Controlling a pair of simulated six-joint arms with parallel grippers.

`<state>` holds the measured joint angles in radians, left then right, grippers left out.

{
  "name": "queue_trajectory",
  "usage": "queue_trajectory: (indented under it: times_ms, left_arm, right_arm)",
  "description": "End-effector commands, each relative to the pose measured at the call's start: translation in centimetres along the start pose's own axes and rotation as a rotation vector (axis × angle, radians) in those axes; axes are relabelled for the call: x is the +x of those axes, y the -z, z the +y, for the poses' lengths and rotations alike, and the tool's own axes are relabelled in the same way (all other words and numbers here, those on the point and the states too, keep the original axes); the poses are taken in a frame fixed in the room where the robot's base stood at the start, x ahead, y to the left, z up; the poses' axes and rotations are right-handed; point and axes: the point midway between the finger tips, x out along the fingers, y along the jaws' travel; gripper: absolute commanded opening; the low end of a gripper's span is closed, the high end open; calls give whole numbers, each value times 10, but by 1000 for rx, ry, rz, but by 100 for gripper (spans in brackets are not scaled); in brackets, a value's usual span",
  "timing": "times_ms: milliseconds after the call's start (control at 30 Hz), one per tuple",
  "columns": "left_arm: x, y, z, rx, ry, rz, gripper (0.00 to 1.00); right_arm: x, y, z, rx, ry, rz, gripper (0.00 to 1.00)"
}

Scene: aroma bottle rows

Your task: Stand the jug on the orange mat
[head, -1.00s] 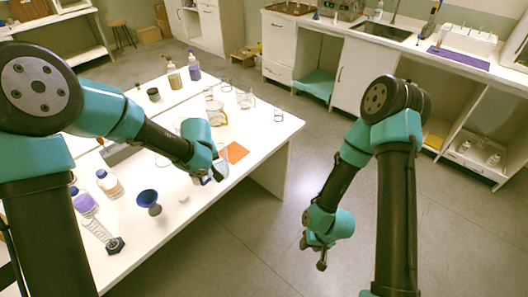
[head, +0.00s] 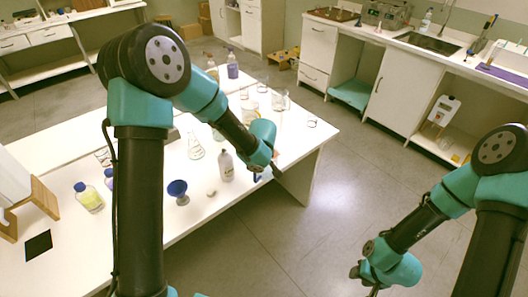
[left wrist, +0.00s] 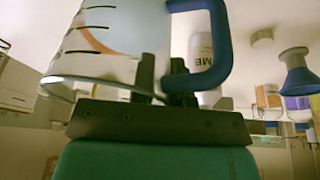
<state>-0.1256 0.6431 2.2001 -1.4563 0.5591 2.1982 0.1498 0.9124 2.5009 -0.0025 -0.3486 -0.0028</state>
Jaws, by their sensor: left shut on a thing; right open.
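The orange mat is not clearly visible in the head view; an orange curve shows through the jug in the wrist view. My right gripper (head: 370,278) is open and empty, over the floor.
Several glass vessels stand behind my left wrist. A black square (head: 38,245) lies at left.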

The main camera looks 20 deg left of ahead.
Motion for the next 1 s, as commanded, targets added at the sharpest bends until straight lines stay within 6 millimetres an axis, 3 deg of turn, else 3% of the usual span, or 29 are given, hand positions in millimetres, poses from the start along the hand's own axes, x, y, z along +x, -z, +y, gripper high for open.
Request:
queue_trajectory:
  times_ms: [167,733,1000]
  left_arm:
    - [8,17,9,-3,0,1,0]
    - [52,111,54,-3,-2,2,0]
    - [62,132,64,1,-1,1,0]
  right_arm:
    - [0,0,0,0,0,0,43]
    - [0,0,0,0,0,0,43]
    - [0,0,0,0,0,0,43]
